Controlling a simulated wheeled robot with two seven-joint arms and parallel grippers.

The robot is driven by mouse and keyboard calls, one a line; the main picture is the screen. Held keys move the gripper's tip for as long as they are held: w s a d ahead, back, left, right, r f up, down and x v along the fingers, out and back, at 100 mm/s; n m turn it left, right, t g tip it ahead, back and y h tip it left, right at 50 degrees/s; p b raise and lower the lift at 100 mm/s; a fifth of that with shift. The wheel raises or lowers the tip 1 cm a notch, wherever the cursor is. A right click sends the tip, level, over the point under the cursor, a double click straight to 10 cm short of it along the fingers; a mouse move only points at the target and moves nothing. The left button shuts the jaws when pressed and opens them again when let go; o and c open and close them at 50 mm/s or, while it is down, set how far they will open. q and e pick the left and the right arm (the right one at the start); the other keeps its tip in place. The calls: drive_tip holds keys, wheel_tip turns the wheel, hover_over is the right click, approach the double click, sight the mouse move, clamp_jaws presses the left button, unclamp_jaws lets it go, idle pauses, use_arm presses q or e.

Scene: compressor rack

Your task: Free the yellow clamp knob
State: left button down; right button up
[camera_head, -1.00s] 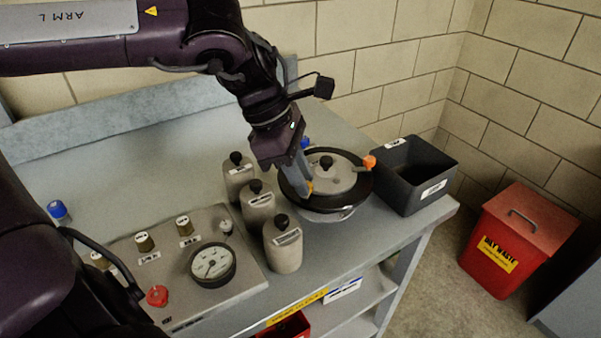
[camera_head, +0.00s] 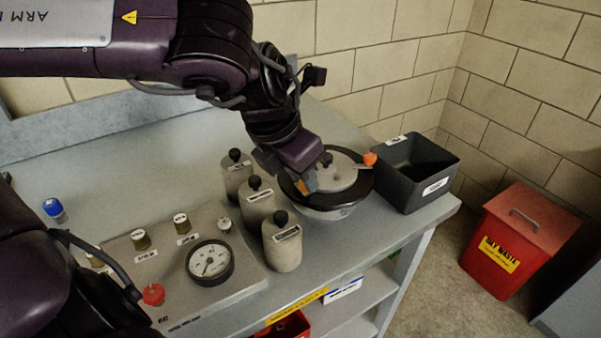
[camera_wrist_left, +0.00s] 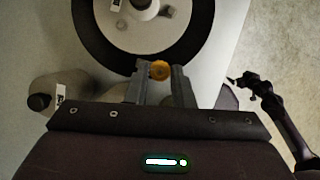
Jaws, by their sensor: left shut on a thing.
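The yellow clamp knob (camera_wrist_left: 160,70) is on the rim of a round pot with a black ring (camera_wrist_left: 92,45). It sits between the fingertips of my left gripper (camera_wrist_left: 162,80), which is shut on it. In the head view my left gripper (camera_head: 304,184) is at the pot's near-left rim, with the knob (camera_head: 302,187) partly hidden by the fingers. The pot's grey lid (camera_head: 338,174) carries a dark centre knob, and an orange knob (camera_head: 370,159) is at its right rim. In the wrist view a dark arm with a small end, apparently my right gripper (camera_wrist_left: 243,80), is at the right; its jaws are unclear.
Several grey bottles (camera_head: 282,250) stand close left of the pot. A dark open bin (camera_head: 412,180) stands close right. A gauge panel (camera_head: 165,265) lies at the front left. A red waste bin (camera_head: 510,245) stands on the floor.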

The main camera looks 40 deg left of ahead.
use_arm(q)
drive_tip(key=shift+n, duration=0.5)
drive_tip(key=n+y+b, duration=0.1)
drive_tip(key=n, duration=0.1)
drive_tip(key=shift+d+f+n, duration=0.1)
drive_tip(key=shift+n, duration=0.2)
drive_tip(key=shift+d+n+y+b, duration=0.1)
drive_tip(key=shift+n+y+b, duration=0.4)
drive_tip(key=shift+n, duration=0.8)
use_arm(e)
drive_tip(key=shift+w+a+r, duration=0.3)
drive_tip(key=shift+r, duration=0.55)
drive_tip(key=shift+w+a+r, duration=0.3)
drive_tip(key=shift+w+r, duration=0.05)
drive_tip(key=shift+r, duration=0.45)
drive_tip(key=shift+w+a+r, duration=0.3)
drive_tip(key=shift+r, duration=0.65)
use_arm(q)
drive_tip(key=c, duration=1.3)
unclamp_jaws()
drive_tip(key=shift+o, duration=0.2)
drive_tip(key=shift+r, duration=0.2)
